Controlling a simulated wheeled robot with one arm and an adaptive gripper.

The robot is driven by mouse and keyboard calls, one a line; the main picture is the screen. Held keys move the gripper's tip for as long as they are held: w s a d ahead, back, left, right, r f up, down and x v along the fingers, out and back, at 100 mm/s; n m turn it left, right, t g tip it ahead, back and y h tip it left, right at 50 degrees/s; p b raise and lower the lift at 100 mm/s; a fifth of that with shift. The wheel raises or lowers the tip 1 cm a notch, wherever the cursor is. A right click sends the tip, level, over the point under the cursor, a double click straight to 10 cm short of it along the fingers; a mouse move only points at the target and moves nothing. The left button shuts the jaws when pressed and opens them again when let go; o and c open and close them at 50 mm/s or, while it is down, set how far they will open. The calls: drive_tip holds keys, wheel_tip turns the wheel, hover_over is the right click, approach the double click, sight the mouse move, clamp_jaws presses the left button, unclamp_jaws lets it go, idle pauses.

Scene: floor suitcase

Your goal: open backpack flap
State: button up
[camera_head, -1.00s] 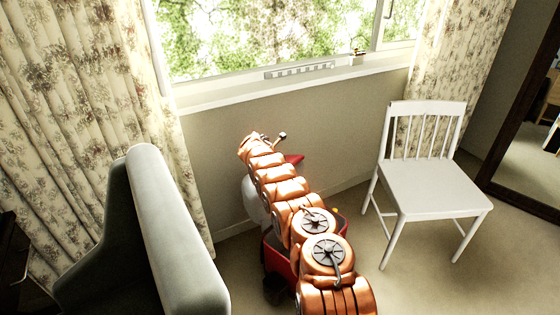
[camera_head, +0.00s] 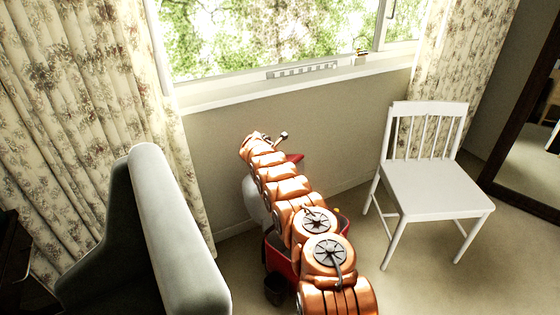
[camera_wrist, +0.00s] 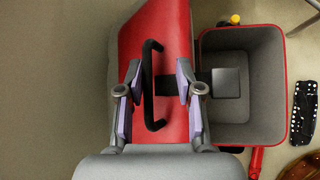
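The backpack is a red box-like body (camera_head: 278,262) on the floor, partly hidden behind my arm in the head view. In the wrist view its red rim (camera_wrist: 282,75) surrounds an uncovered grey interior. Its red flap (camera_wrist: 170,25) lies to the left of the opening, swung clear of it; a red tip of it (camera_head: 294,158) shows beside my arm in the head view. A black handle (camera_wrist: 148,85) sits on the flap. My gripper (camera_wrist: 158,88) is open, with the handle between its two fingers, closer to the left one. No firm grip shows.
A white chair (camera_head: 430,185) stands at the right. A grey-green armchair (camera_head: 165,240) stands at the left. The wall and window sill (camera_head: 300,85) are behind. A black patterned item (camera_wrist: 303,115) lies on the floor right of the backpack. Floor between backpack and chair is clear.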

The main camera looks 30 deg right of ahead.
drive_tip(key=shift+v, duration=0.9)
drive_tip(key=shift+a+r, duration=0.1)
drive_tip(key=shift+a, duration=0.05)
drive_tip(key=shift+v, duration=0.8)
drive_tip(key=v, duration=0.8)
